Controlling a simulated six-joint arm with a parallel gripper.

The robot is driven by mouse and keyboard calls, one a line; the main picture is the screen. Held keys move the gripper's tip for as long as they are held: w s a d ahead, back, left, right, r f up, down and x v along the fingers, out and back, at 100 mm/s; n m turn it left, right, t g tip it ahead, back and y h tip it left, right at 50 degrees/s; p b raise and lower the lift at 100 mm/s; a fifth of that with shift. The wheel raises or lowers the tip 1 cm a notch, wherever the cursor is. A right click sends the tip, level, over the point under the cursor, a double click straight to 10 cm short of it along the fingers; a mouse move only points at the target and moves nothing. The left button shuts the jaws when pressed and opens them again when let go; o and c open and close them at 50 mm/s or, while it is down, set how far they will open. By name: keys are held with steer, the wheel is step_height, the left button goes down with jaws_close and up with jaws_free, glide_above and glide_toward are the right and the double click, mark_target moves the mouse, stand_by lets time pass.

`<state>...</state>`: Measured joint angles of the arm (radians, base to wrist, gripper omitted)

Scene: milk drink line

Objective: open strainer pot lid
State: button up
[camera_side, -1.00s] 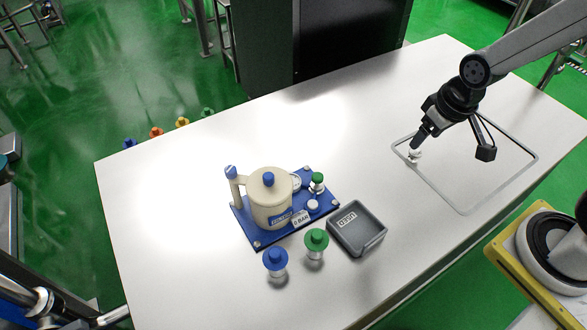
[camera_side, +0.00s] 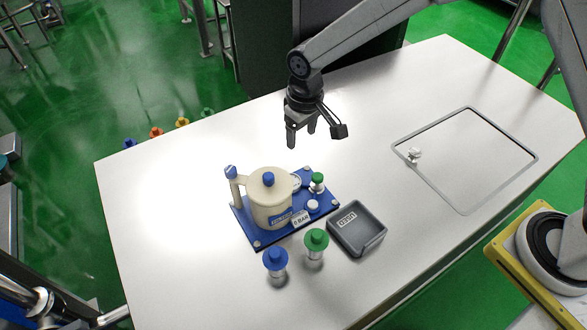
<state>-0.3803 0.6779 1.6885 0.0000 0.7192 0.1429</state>
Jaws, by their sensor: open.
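The strainer pot (camera_side: 268,208) is a cream cylinder with a blue label, standing upright on a blue base plate (camera_side: 246,232) near the middle of the white table. My gripper (camera_side: 302,140) is open and empty. It hangs in the air above and a little right of the pot in the picture, fingers pointing down, apart from the lid.
A blue-topped post (camera_side: 231,173) stands left of the pot and a green-topped valve (camera_side: 317,179) right of it. A grey tray (camera_side: 357,231), a blue-capped piece (camera_side: 276,262) and a green-capped piece (camera_side: 316,243) stand in front. A small white part (camera_side: 414,154) lies by the grey rectangular frame (camera_side: 462,212).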

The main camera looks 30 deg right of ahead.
glide_above(268, 175)
step_height(268, 175, down, 4)
steer(key=shift+s+r+n+g, duration=0.1)
steer(key=shift+r+n+g, duration=0.05)
steer(key=shift+n+g, duration=0.2)
steer(key=shift+f, duration=3.9)
jaws_close()
